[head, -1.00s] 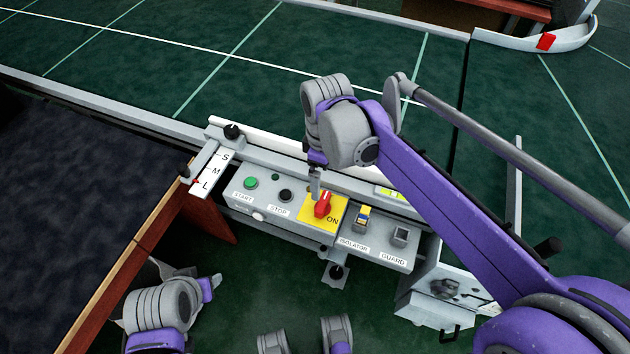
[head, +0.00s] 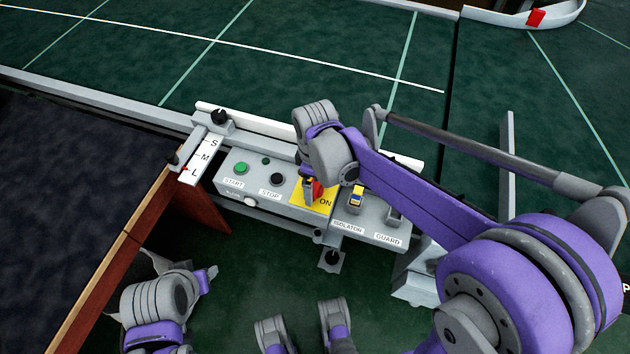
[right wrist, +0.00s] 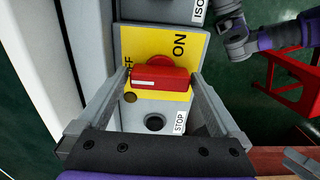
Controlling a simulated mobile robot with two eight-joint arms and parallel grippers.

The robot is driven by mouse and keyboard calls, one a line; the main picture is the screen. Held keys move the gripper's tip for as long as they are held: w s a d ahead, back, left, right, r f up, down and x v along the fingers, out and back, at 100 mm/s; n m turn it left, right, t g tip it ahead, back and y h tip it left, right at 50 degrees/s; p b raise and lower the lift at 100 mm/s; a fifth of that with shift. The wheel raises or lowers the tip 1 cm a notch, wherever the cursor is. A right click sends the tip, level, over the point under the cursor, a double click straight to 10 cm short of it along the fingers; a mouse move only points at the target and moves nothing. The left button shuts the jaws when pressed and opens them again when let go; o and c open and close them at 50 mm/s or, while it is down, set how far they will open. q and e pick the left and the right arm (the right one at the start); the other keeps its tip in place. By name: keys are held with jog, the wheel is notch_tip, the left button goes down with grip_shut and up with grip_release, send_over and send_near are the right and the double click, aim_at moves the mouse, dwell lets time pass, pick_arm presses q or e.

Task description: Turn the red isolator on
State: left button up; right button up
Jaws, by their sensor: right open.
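The red isolator knob (head: 318,190) sits on a yellow plate (head: 298,195) on the grey control box. In the right wrist view the knob's red handle (right wrist: 165,78) lies crosswise, with a white mark on its left part. The word ON shows above it to the right; the OFF lettering at the left is partly hidden. My right gripper (right wrist: 160,77) is open, with one finger on each side of the handle, close to its ends. I cannot tell whether they touch. In the head view it covers part of the knob. My left gripper (head: 208,277) is low at the left, away from the box.
The control box (head: 282,206) also carries a green start button (head: 240,167), a black stop button (head: 277,179) and a yellow-and-blue switch (head: 356,197). An S-M-L scale (head: 204,160) stands to its left. The green conveyor belt (head: 300,75) lies behind. A wooden edge (head: 130,240) runs along the left.

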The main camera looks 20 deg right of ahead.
jog(key=shift+c, duration=0.2)
jog(key=c, duration=1)
jog(key=shift+c, duration=0.2)
jog(key=shift+m, duration=0.4)
jog(key=m, duration=0.4)
jog(key=shift+p, duration=0.35)
jog(key=m, duration=0.4)
jog(key=m+p, duration=0.1)
jog(key=m, duration=0.4)
jog(key=shift+m, duration=2)
